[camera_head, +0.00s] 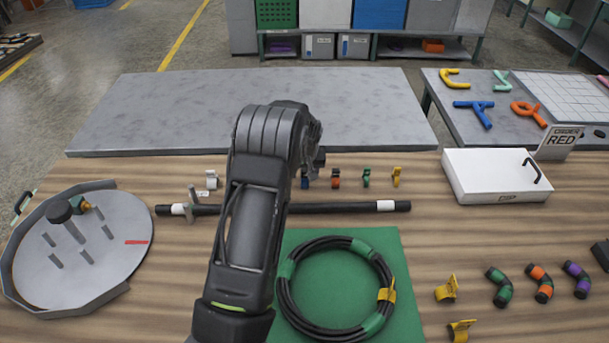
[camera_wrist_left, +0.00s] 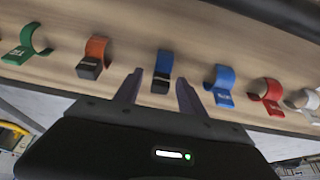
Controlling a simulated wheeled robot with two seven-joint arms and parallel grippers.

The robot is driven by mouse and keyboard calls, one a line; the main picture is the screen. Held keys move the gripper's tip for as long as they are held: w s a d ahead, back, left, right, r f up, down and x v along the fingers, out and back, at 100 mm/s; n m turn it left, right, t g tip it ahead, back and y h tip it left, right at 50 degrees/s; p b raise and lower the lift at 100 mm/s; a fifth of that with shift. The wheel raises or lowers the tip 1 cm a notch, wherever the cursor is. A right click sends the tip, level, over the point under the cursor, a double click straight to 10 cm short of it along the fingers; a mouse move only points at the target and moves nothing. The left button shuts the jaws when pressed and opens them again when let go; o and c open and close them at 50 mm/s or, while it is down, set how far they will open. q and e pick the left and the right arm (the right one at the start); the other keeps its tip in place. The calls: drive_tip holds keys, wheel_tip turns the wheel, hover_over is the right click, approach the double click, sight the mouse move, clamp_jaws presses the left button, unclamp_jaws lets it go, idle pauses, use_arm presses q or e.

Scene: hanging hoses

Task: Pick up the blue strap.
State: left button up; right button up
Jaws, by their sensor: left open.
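Two blue straps show in the left wrist view. One blue strap (camera_wrist_left: 163,64), with a dark block at its near end, lies between and just past my left gripper's fingertips. The other blue strap (camera_wrist_left: 223,78), curved up like a hook, stands just right of the fingers. My left gripper (camera_wrist_left: 160,78) is open and empty, its two fingers apart. In the head view my left arm hides most of this part of the row; a bit of blue strap (camera_head: 305,182) shows beside it. My right gripper is not in view.
The row also has a green strap (camera_wrist_left: 22,46), an orange strap (camera_wrist_left: 95,48), a red strap (camera_wrist_left: 270,96) and a white strap (camera_head: 211,179). A yellow strap (camera_head: 396,176) ends the row. A black rod (camera_head: 340,207) lies in front; a coiled hose (camera_head: 290,300) lies on a green mat (camera_head: 335,285).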

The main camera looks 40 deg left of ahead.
use_arm(q)
clamp_jaws()
idle(0.5)
